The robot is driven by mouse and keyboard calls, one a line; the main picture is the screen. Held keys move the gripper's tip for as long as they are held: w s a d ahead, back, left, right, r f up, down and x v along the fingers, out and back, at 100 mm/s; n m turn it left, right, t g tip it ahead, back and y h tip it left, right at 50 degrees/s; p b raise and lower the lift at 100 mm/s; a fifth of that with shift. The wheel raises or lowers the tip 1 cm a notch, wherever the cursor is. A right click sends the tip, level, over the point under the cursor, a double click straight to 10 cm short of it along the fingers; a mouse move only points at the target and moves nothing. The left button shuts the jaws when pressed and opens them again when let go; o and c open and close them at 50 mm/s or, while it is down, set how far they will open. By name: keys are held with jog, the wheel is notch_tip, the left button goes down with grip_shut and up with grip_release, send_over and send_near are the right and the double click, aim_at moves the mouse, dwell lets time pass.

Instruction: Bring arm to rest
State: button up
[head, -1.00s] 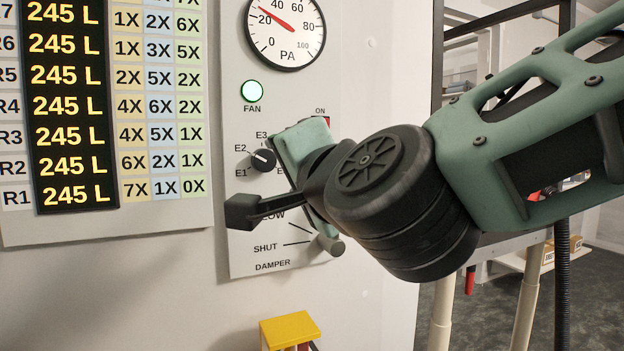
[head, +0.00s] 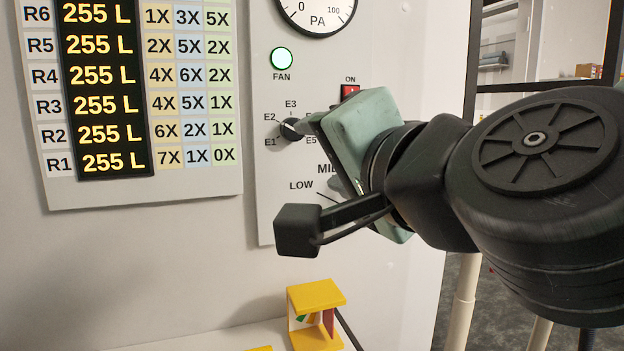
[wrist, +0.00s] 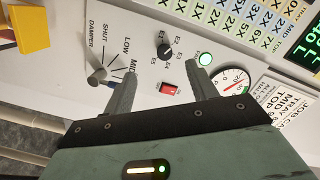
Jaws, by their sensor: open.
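My gripper (wrist: 162,74) is open and empty in the wrist view, its two fingers apart and pointing at the control panel. In the head view my green hand hangs in front of the panel (head: 262,200), covering its lower right part; the fingertips are mostly hidden there. Behind it are the black selector knob (head: 291,129), also in the wrist view (wrist: 165,51), and the red ON switch (head: 350,92), also in the wrist view (wrist: 170,91). Contact cannot be told.
The green fan light (head: 281,58) is lit, below the PA gauge (head: 318,12). A display board (head: 105,95) reads 255 L in several rows. A yellow-topped stand (head: 316,295) is below the panel. Open room with posts lies at the right.

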jog(key=s+a+f+n+g+y+p, duration=0.1)
jog(key=s+f+n+g, duration=0.1)
jog(key=f+n+g, duration=0.4)
jog(key=s+a+f+n+g+p, duration=0.2)
jog(key=s+f+n+g, duration=0.15)
jog(key=f, duration=0.45)
jog(key=s+d+f+n+g+h, duration=0.2)
jog(key=s+d+f+g+h, duration=0.1)
jog(key=d, duration=0.4)
jog(key=s+d+f+n+g+h+p, duration=0.1)
jog(key=s+d+f+n+g+h, duration=0.2)
jog(key=d+f, duration=0.3)
jog(key=shift+s+d+f+n+g+h, duration=0.3)
jog(key=shift+s+d+n+g, duration=0.05)
jog(key=shift+s, duration=0.5)
jog(key=shift+p, duration=0.3)
dwell(3.1)
